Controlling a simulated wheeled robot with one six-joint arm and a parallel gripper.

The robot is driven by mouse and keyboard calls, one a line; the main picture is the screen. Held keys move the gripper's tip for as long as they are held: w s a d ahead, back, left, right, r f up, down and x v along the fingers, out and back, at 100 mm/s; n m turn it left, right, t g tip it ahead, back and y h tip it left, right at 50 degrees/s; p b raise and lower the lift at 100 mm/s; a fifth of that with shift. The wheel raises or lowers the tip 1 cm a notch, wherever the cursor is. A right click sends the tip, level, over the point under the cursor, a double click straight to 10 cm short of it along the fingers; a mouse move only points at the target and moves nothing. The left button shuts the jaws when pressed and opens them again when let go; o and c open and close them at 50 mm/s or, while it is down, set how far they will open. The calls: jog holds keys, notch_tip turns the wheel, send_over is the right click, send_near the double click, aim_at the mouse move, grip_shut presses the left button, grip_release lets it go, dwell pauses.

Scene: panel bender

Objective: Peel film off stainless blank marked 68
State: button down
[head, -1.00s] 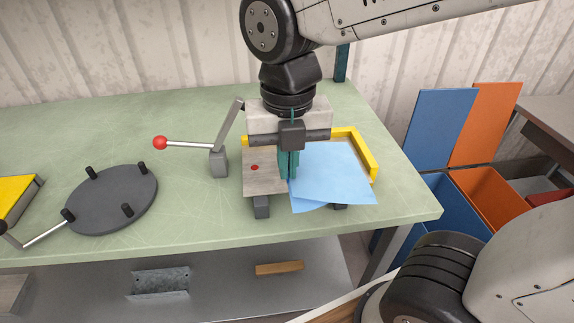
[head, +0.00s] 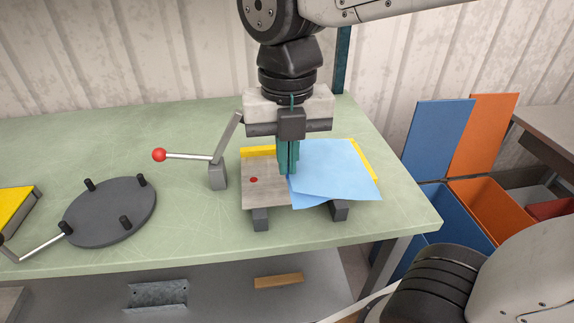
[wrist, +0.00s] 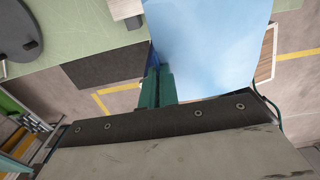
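The stainless blank (head: 262,192) lies on dark supports near the table's right end. Its left part is bare metal with a red spot; no number is legible. Light blue film (head: 338,172) covers the right side and extends past the front edge, with a loose flap on top. My gripper (head: 289,172) points down at the film's left edge, its teal fingers together with the film edge at their tips. In the wrist view the film (wrist: 208,50) runs from beside the closed fingers (wrist: 157,75). The fingers hide the exact pinch point.
A yellow stop (head: 364,160) borders the blank behind and right. A red-knobbed lever (head: 218,172) stands close on the left. A dark pegged disc (head: 110,206) lies further left. Blue (head: 432,222) and orange (head: 482,205) bins stand right of the table.

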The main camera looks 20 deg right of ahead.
jog(key=shift+r, duration=2.75)
